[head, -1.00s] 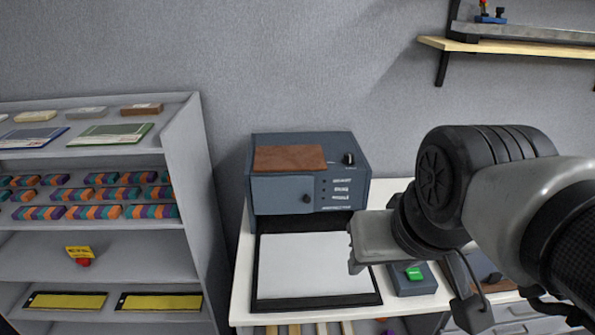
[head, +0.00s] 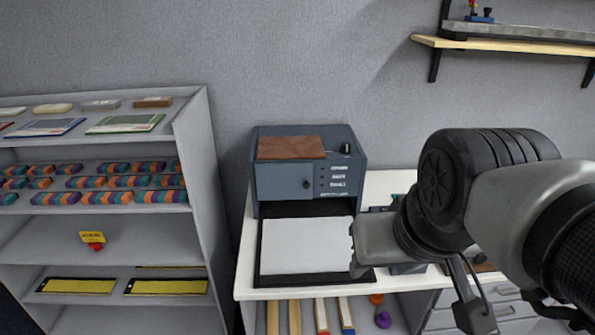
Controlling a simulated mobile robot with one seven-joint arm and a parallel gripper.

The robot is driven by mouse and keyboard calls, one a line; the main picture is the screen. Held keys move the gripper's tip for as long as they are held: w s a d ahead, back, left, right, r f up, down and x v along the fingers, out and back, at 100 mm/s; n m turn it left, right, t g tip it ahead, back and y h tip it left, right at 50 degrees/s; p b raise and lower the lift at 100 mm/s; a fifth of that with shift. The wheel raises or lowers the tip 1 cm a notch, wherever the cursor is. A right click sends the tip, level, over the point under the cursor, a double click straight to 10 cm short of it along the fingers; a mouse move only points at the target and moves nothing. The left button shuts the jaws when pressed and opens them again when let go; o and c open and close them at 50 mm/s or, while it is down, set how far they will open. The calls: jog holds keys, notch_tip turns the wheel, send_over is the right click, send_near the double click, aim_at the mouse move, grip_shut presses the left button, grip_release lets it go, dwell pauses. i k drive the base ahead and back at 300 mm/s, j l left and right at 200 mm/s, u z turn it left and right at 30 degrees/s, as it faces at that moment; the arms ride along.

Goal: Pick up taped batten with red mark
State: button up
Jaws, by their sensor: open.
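Several long battens stand or lie side by side in the space under the white table, at the bottom of the head view. One pale batten (head: 321,314) has a red mark near its lower visible end. The batten to its right (head: 345,312) has a blue mark. Two plainer wooden battens (head: 295,317) are to the left. Their lower ends are cut off by the picture edge. My gripper (head: 355,249) is open and empty, above the right part of the table, up and right of the red-marked batten in the picture.
The white table (head: 245,270) carries a blue-grey machine (head: 262,184) and a black-framed white pad (head: 285,245). Orange and purple items (head: 382,319) are under the table, right of the battens. Drawers (head: 505,312) are at right. A grey shelf unit (head: 205,165) stands at left.

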aim_at(322, 324)
jog(key=i, duration=0.65)
jog(key=k+l+z, duration=0.1)
jog(key=k+z, duration=0.3)
jog(key=k, duration=0.2)
jog(key=k+j+z, duration=0.1)
jog(key=z, duration=0.3)
jog(key=j+z, duration=0.1)
jog(key=z, duration=0.35)
jog(key=k+z, duration=0.15)
jog(key=z, duration=0.25)
jog(key=k+j, duration=0.1)
jog(key=j, duration=0.15)
jog(key=k+j, duration=0.1)
jog(key=i+j, duration=0.15)
jog(key=j, duration=0.2)
